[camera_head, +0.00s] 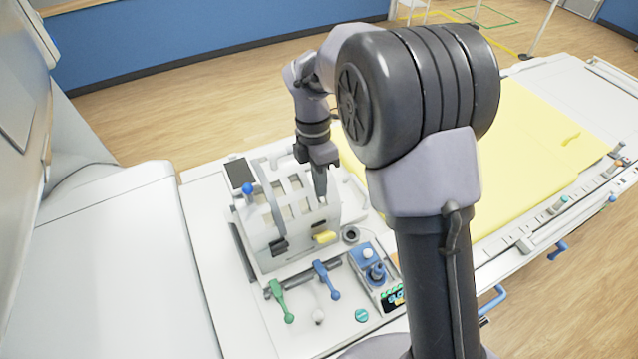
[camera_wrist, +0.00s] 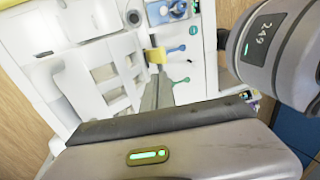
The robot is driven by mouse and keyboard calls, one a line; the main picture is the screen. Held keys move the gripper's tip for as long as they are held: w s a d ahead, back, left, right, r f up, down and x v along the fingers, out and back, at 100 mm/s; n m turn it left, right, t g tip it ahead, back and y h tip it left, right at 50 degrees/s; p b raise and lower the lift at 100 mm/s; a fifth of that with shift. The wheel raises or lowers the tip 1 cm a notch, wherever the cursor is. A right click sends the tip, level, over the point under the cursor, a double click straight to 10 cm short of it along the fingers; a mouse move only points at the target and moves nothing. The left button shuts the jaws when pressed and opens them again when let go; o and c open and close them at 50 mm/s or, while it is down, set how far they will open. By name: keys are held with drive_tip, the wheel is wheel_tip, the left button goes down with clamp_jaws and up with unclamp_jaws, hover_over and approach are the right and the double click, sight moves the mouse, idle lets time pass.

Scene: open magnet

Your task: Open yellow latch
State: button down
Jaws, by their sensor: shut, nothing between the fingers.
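The yellow latch (camera_head: 325,237) sits on the front lower right of the white slotted housing (camera_head: 262,245). It also shows in the wrist view (camera_wrist: 155,55), just beyond the fingertips. My gripper (camera_head: 321,197) points down at the right side of the housing, above and slightly behind the yellow latch. Its fingers are together and empty, and they also show in the wrist view (camera_wrist: 154,84). I cannot tell whether the fingertips touch the housing. In the head view a gap shows between them and the latch.
A black latch (camera_head: 278,246) is left of the yellow one. A blue knob (camera_head: 248,189) stands on the housing's left. Green (camera_head: 281,300) and blue (camera_head: 327,280) levers lie in front. A blue control box (camera_head: 375,275) is to the right, by a yellow mat (camera_head: 535,140).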

sight(326, 236)
drive_tip(key=s+f, duration=0.1)
drive_tip(key=f, duration=0.3)
drive_tip(key=s+d+f+b, duration=0.1)
drive_tip(key=f, duration=0.4)
drive_tip(key=s+f+b, duration=0.1)
drive_tip(key=f, duration=0.4)
drive_tip(key=shift+s+d, duration=0.1)
drive_tip(key=shift+d, duration=0.05)
drive_tip(key=shift+b, duration=0.4)
